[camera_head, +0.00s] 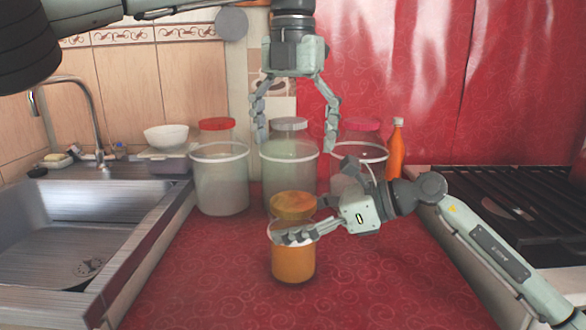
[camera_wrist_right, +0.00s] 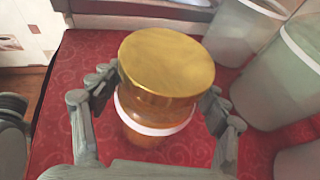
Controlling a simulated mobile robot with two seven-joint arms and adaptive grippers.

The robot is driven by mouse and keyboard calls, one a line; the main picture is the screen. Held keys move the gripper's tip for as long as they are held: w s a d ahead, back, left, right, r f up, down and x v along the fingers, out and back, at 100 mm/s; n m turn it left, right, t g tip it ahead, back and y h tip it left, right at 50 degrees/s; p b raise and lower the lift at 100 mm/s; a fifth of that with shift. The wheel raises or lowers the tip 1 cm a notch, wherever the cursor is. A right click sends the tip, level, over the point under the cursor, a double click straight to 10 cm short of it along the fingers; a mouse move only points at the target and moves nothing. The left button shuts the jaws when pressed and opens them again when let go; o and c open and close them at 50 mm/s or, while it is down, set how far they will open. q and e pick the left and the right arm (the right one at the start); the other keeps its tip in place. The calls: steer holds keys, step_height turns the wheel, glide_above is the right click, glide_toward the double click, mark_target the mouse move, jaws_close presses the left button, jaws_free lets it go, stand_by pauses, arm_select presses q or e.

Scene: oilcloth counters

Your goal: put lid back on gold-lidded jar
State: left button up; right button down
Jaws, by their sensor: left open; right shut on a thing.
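The jar (camera_head: 293,265) stands upright on the red counter, orange below a white band near its top. The gold lid (camera_head: 293,205) is directly above it; whether it is fully seated is unclear. In the right wrist view the round lid (camera_wrist_right: 165,62) fills the middle, with the jar's white band (camera_wrist_right: 153,128) below it. My right gripper (camera_head: 296,235) comes in from the right and is shut on the jar around band height, its fingers partly hidden behind lid and jar. My left gripper (camera_head: 296,133) points down above the lid, open and empty, well clear of it.
Large clear jars with white bands stand behind: one left (camera_head: 220,185), one middle (camera_head: 289,165), one right (camera_head: 347,182). An orange bottle (camera_head: 396,152) is behind right. The sink (camera_head: 75,235) lies left, the stove (camera_head: 520,205) right. The red counter's front (camera_head: 220,295) is clear.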

arm_select(q)
step_height(320, 180, up, 2)
steer(key=shift+r, duration=0.2)
arm_select(e)
steer(key=shift+c, duration=0.2)
jaws_free()
steer(key=shift+d, duration=0.1)
steer(key=v, duration=1.1)
steer(key=shift+d+r, duration=0.15)
steer(key=shift+d, duration=0.2)
steer(key=shift+s, duration=0.15)
